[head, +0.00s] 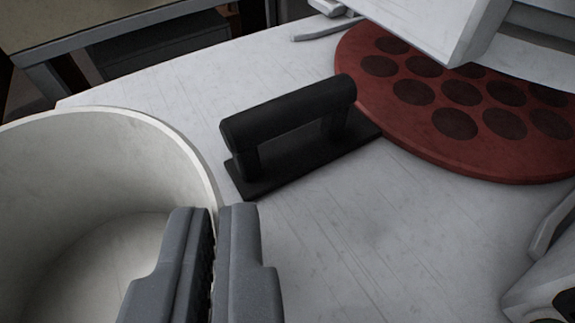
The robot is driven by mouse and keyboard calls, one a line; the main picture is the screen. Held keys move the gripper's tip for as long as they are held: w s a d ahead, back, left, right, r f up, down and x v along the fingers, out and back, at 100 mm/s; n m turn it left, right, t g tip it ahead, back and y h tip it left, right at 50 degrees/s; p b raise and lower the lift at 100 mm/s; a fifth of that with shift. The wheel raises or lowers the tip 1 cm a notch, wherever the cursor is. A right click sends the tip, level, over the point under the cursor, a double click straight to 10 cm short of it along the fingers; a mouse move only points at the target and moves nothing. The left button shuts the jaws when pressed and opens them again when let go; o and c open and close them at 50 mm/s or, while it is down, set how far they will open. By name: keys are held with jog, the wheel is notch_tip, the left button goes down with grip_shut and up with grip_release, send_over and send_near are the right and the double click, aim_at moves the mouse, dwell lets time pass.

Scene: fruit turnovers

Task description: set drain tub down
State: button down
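The drain tub (205,175) is a large round off-white tub at the left, cut off by the picture's edge. Its inside and floor show, and it looks empty. My gripper (214,225) is at the tub's right wall, with one grey finger inside and the other outside. The fingers are close together and shut on the wall. I cannot tell whether the tub's base touches the table, as its underside is hidden.
A black handled press (290,120) lies on the white table (370,240) just right of the tub. A round red board with dark round hollows (420,140) is at the upper right. White equipment (430,25) overhangs it. Bare table lies at the lower middle.

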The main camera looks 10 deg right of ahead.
jog(key=shift+w+d+f, duration=0.15)
jog(key=shift+w+f, duration=0.15)
jog(key=shift+f, duration=0.35)
jog(key=shift+w+d+f, duration=0.15)
jog(key=shift+w+f, duration=0.2)
jog(key=shift+f, duration=0.25)
jog(key=shift+w+d+f, duration=0.15)
jog(key=shift+w+f, duration=0.15)
jog(key=shift+f, duration=0.35)
jog(key=shift+r, duration=0.1)
jog(key=c, duration=1.6)
grip_release()
jog(key=shift+c, duration=0.2)
jog(key=shift+s+r, duration=0.2)
jog(key=shift+s, duration=0.3)
jog(key=v, duration=1.1)
